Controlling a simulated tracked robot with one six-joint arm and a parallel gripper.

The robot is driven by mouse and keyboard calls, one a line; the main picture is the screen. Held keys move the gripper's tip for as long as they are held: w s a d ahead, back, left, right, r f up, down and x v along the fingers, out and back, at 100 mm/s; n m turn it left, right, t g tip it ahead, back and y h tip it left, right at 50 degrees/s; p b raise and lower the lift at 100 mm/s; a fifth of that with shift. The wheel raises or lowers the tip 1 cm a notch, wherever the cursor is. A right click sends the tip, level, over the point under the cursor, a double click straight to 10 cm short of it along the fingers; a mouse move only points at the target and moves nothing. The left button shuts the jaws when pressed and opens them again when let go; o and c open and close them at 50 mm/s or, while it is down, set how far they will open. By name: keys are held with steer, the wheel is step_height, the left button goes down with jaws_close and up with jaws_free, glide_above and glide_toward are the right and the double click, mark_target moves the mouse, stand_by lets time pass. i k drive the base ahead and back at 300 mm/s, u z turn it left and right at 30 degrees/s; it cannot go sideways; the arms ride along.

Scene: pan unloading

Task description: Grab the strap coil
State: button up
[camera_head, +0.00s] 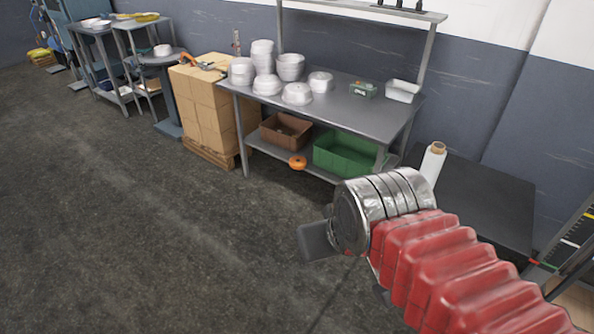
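An orange ring-shaped coil (298,162), which looks like the strap coil, lies on the front edge of the lower shelf of the metal workbench. It sits between a brown crate (283,139) and a green crate (322,163). My arm reaches in from the lower right. My gripper (312,241) shows only as a dark grey part at the arm's end, well in front of the bench and apart from the coil. Its fingers are mostly hidden, so whether it is open or shut does not show.
The workbench (395,116) carries several white bowls and a white tray. Stacked cardboard boxes (208,130) with an orange and black tool on top stand left of it. A dark table (490,200) with a white roll (432,165) is at the right. The floor in front is clear.

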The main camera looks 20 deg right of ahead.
mark_target(298, 162)
steer(key=z, duration=0.05)
steer(key=i, duration=1)
steer(key=u, duration=0.05)
